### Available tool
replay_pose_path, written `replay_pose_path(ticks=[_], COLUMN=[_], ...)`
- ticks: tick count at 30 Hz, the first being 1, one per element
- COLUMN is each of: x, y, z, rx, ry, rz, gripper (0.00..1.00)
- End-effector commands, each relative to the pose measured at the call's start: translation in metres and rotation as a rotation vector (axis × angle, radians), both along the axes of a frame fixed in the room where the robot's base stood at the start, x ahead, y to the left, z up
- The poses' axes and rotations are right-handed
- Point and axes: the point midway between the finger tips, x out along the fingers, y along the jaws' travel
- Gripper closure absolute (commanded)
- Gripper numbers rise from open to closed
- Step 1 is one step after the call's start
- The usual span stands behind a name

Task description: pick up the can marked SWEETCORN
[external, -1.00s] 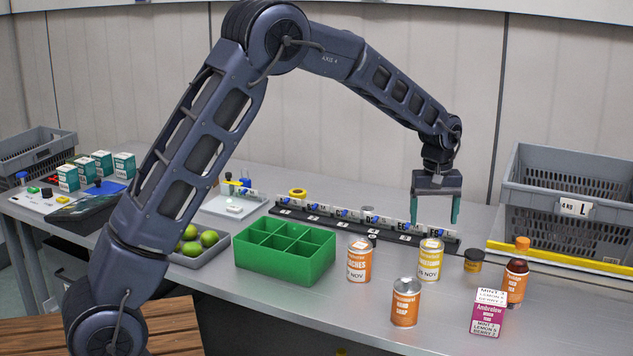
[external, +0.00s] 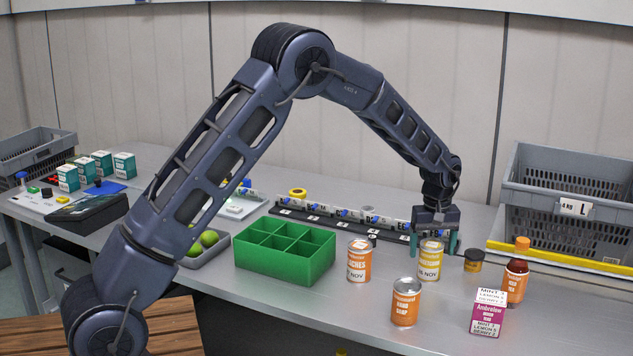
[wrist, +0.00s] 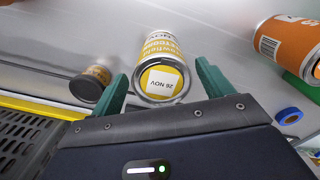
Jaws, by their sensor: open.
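The yellow-labelled can (external: 429,268) stands upright on the metal bench, with a date ending in NOV on it. In the wrist view the yellow can (wrist: 160,42) shows a white 26 NOV sticker; its product name is upside down and only partly readable, so I cannot fully confirm SWEETCORN. My gripper (external: 433,243) points down, low at this can. Its green fingers (wrist: 163,78) are open, one on either side of the can, with a gap on the right. The can's far side is hidden.
An orange can (external: 359,264) stands to the left and an orange soup can (external: 406,304) in front. A small dark jar (external: 473,261) is close on the right, with a brown bottle (external: 516,282) and a purple carton (external: 487,318) beyond. A green divided tray (external: 285,264) sits further left.

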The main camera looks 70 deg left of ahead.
Motion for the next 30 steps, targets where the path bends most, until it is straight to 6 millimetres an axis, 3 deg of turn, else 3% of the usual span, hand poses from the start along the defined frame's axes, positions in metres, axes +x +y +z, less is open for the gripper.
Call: replay_pose_path(ticks=[9,16,25,30], x=[-0.003,-0.003,-0.003,-0.003], y=[-0.001,-0.001,-0.001,-0.001], z=[-0.039,-0.04,-0.04,-0.04], rx=[-0.001,0.0,0.0,0.0], ry=[0.0,-0.001,0.0,-0.001], rz=[0.001,0.0,0.0,0.0], gripper=[0.21,0.21,0.79,0.79])
